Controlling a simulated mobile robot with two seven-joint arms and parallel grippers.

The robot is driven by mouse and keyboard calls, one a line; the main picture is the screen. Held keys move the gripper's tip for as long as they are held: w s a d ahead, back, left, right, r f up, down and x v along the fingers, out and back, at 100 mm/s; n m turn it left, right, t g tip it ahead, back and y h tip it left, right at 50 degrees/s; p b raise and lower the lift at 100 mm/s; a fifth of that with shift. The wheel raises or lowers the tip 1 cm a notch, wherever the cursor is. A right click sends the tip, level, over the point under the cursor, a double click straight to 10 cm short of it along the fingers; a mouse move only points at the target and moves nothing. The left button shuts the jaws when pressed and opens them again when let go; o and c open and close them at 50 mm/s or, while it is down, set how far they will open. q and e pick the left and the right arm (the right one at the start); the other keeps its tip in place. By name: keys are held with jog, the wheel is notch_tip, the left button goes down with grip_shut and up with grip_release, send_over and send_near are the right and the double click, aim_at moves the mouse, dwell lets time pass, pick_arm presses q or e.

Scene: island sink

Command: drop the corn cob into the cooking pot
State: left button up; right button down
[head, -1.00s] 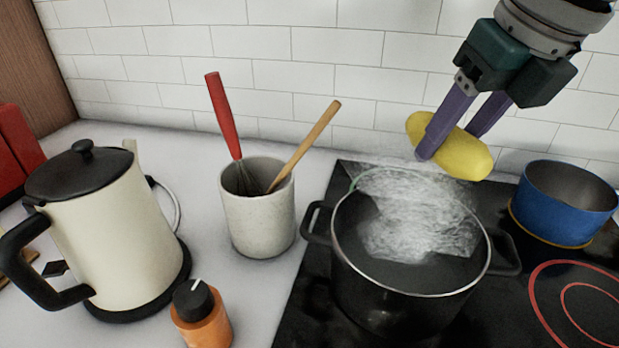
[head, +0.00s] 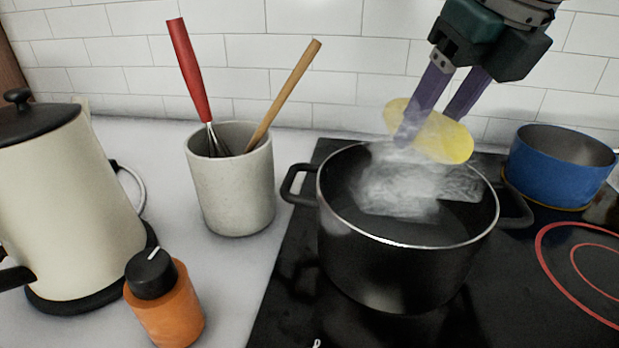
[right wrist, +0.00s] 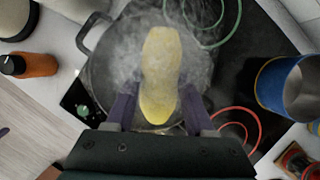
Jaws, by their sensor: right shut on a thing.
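The yellow corn cob (head: 442,138) is held by my right gripper (head: 428,112) above the back part of the cooking pot's opening. The black cooking pot (head: 385,270) stands on the dark cooktop, with white steam rising from it. In the right wrist view the corn cob (right wrist: 160,62) lies lengthwise between the two purple fingers of my right gripper (right wrist: 157,110), over the steaming pot (right wrist: 98,75). Steam partly veils the cob and the pot's inside. My left gripper is in neither current view.
A blue pot (head: 555,175) stands right of the cooking pot. A grey crock (head: 235,195) with a red whisk and a wooden utensil stands to its left. A cream kettle (head: 65,200) and an orange bottle (head: 170,310) are further left. The tiled wall (head: 330,60) is behind.

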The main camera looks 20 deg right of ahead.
jog(key=shift+c, duration=0.9)
grip_release()
jog(key=p+v, duration=0.1)
jog(key=v, duration=0.9)
jog(key=shift+s, duration=0.1)
